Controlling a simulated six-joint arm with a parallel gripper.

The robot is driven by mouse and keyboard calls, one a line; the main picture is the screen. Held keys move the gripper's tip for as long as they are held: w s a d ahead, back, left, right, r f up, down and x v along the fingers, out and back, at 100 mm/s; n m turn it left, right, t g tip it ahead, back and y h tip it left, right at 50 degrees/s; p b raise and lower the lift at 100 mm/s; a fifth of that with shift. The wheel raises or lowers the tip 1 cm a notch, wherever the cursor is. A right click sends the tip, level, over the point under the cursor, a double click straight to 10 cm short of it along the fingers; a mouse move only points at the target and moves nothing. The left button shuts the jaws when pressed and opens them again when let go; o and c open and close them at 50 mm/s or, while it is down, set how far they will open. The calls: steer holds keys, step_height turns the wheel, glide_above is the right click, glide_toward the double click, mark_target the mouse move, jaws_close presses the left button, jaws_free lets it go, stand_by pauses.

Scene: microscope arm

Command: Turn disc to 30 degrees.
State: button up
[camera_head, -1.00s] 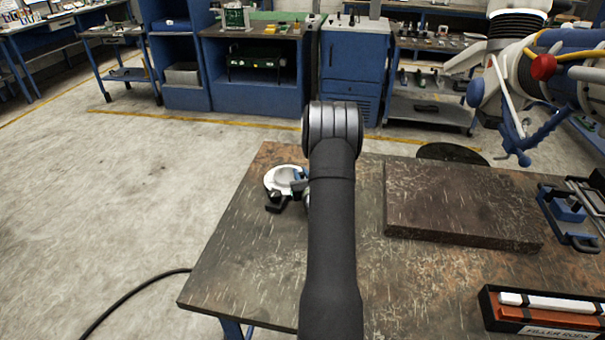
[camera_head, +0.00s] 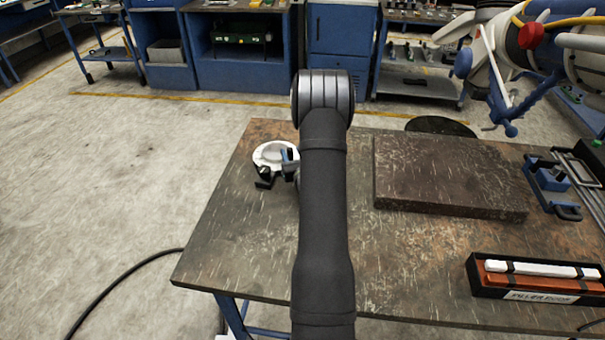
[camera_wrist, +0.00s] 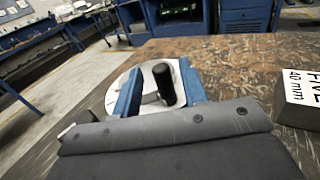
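The white disc (camera_head: 262,155) lies near the table's far left corner, partly hidden by my arm in the head view. In the wrist view the disc (camera_wrist: 122,92) has a black upright handle (camera_wrist: 164,84) on it. My gripper (camera_wrist: 158,88) is open, with its two blue fingers apart on either side of the handle. The right finger is close to the handle; I cannot tell whether it touches. In the head view, a blue part of my gripper (camera_head: 289,158) shows at the disc's right side. No angle marks on the disc are readable.
A thick dark plate (camera_head: 445,180) lies right of my arm. A box of filler rods (camera_head: 535,280) sits at the front right, and a blue clamp-like tool (camera_head: 550,180) is at the right edge. The table (camera_head: 235,240) is clear in front of the disc.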

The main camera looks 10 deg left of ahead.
steer(key=v, duration=1.4)
steer(key=shift+s+d, duration=0.15)
steer(key=shift+s, duration=0.1)
steer(key=c, duration=0.5)
steer(key=shift+w+n, duration=0.25)
steer(key=shift+n, duration=0.35)
jaws_close()
steer(key=n, duration=0.1)
steer(key=w+n, duration=0.1)
steer(key=n, duration=0.1)
steer(key=shift+w, duration=0.15)
steer(key=n, duration=0.1)
steer(key=w+n, duration=0.1)
steer(key=n, duration=0.3)
steer(key=shift+w+y, duration=0.3)
steer(key=n, duration=0.1)
steer(key=w+n, duration=0.1)
steer(key=n, duration=0.2)
steer(key=shift+w+n, duration=0.3)
steer(key=n, duration=0.1)
steer(key=w+n, duration=0.1)
steer(key=n, duration=0.2)
steer(key=shift+w+d+n+g+y, duration=0.1)
steer(key=shift+w+n+g+y, duration=0.2)
steer(key=shift+n, duration=0.1)
steer(key=x, duration=1)
